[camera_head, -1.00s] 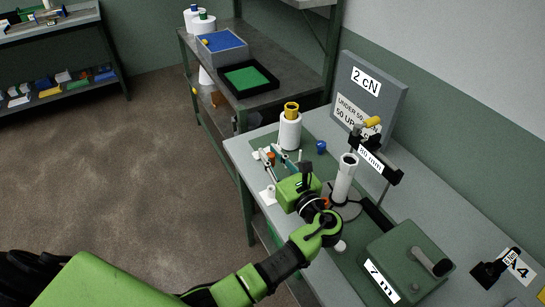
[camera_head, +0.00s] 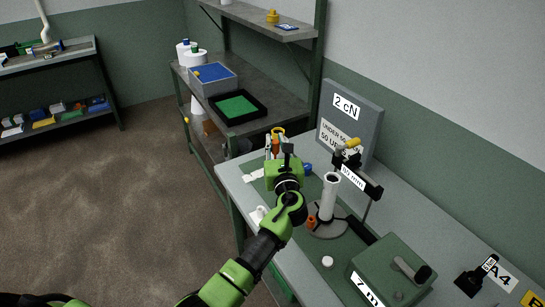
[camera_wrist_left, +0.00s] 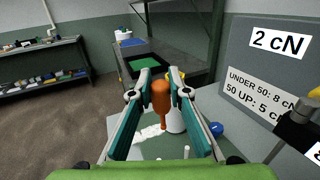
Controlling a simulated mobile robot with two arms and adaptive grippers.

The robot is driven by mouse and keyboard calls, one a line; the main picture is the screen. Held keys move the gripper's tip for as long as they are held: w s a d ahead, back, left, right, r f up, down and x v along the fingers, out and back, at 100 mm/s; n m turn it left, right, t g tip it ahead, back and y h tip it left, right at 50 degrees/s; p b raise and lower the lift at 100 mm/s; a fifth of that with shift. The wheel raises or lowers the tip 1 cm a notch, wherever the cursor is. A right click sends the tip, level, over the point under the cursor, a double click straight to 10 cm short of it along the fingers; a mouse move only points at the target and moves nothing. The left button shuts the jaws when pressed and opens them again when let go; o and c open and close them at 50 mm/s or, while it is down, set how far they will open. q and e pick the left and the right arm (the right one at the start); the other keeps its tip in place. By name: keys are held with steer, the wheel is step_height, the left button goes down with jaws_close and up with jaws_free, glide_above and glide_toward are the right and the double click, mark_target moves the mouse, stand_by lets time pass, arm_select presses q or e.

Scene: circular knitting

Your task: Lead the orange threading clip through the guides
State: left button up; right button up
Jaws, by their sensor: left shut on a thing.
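My left gripper (camera_head: 276,150) is over the far left part of the grey table, its fingers pointing to the back. In the left wrist view it is shut on the orange threading clip (camera_wrist_left: 161,98), which stands between its teal fingers. A white yarn cone (camera_wrist_left: 176,118) is just behind the clip; its yellow top (camera_head: 279,130) shows past the gripper in the head view. A white upright tube (camera_head: 329,197) stands on a round grey base to the right of the gripper. I cannot tell which parts are the thread guides. My right gripper is not in view.
A black arm with a yellow tip (camera_head: 352,144) stands behind the tube, before the grey "2 cN" board (camera_head: 346,108). A green box with a crank (camera_head: 392,270) is at the front right. A small blue object (camera_wrist_left: 216,129) lies near the cone. A shelf (camera_head: 270,118) stands beyond.

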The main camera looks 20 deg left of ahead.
mark_target(277, 154)
arm_select(q)
steer(key=shift+w+a+f, duration=0.1)
steer(key=shift+w+a, duration=0.05)
steer(key=shift+w, duration=0.1)
steer(key=shift+f, duration=0.2)
step_height(277, 154, down, 2)
steer(key=shift+f+b, duration=0.15)
steer(key=shift+b, duration=0.8)
step_height(277, 154, down, 2)
steer(key=shift+f+b, duration=0.1)
steer(key=shift+b, duration=0.75)
steer(key=shift+s+d+p, duration=0.3)
steer(key=shift+s+d, duration=0.05)
steer(key=shift+d, duration=0.1)
steer(key=s+d+r+p, duration=0.3)
steer(key=d+r+p, duration=0.1)
steer(key=r+p, duration=0.1)
steer(key=shift+s+d+p, duration=0.35)
steer(key=shift+p, duration=0.3)
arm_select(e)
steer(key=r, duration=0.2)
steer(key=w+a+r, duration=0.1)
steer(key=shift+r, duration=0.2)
